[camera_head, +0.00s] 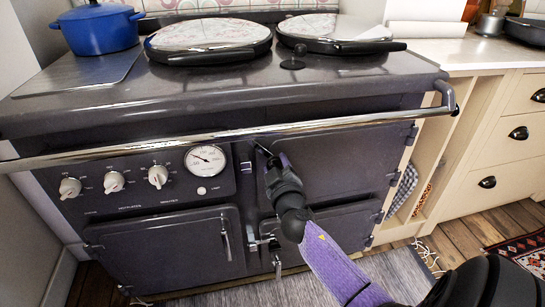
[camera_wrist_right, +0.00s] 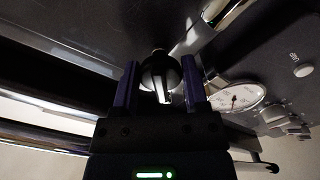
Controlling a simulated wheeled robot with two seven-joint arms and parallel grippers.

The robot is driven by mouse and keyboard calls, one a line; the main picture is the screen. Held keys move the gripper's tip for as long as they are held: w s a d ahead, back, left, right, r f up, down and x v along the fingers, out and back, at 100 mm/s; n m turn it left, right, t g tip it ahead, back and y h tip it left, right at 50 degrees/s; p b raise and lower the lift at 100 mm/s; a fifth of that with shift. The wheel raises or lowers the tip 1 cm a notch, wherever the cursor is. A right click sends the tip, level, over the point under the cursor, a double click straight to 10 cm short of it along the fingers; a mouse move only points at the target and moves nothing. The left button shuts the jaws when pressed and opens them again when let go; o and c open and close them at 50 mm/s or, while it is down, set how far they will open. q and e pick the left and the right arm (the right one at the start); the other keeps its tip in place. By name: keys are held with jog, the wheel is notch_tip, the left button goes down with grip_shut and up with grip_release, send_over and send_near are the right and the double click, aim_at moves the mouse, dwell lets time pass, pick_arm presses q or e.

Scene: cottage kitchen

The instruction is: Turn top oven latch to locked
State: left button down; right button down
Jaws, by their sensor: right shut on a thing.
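The grey range cooker has a top oven door (camera_head: 340,160) on the right of its front, and that door is closed. My right gripper (camera_head: 270,163) reaches up to the left edge of this door, where the top oven latch sits. In the head view the gripper hides most of the latch. In the right wrist view the latch (camera_wrist_right: 160,76), a dark rounded piece with a bright part, sits between the two fingers of my right gripper (camera_wrist_right: 160,88), which is shut on it. The latch's exact angle is hard to tell. My left gripper is not in view.
A chrome rail (camera_head: 130,148) runs across the cooker front above the doors. Control knobs (camera_head: 114,182) and a round gauge (camera_head: 205,159) are to the left. A lower latch (camera_head: 277,262) hangs below my gripper. A blue pot (camera_head: 98,28) stands on top.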

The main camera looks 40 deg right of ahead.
jog(key=shift+n, duration=0.9)
jog(key=n, duration=0.3)
jog(key=shift+n, duration=0.3)
jog(key=shift+r+n+p, duration=0.1)
jog(key=shift+n+p, duration=0.25)
jog(key=shift+n, duration=1.65)
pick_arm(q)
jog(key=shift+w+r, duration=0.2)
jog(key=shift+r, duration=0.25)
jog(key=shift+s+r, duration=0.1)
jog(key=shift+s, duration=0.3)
pick_arm(e)
jog(key=shift+d+n, duration=0.1)
jog(key=shift+n, duration=0.2)
jog(key=shift+c, duration=0.5)
grip_release()
